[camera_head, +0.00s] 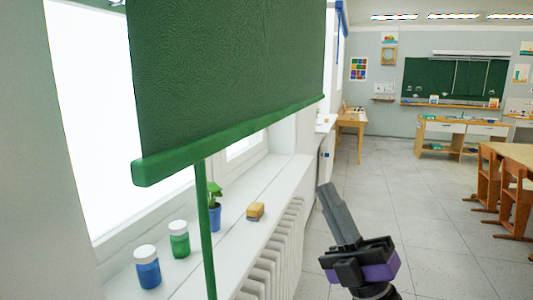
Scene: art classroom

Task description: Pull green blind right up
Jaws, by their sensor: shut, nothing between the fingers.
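The green blind (230,70) hangs partly lowered over the bright window in the head view. Its thick green bottom bar (235,138) slants from lower left to upper right. A green pull rod (206,235) hangs from the bar and runs down past the windowsill, out of the picture at the bottom. My gripper (326,190) is to the right of the blind and rod, apart from both, over the floor beside the radiator. Its dark fingers are together, point up and hold nothing.
A white radiator (275,255) is below. Wooden chairs (510,200) stand at right; the middle floor is clear.

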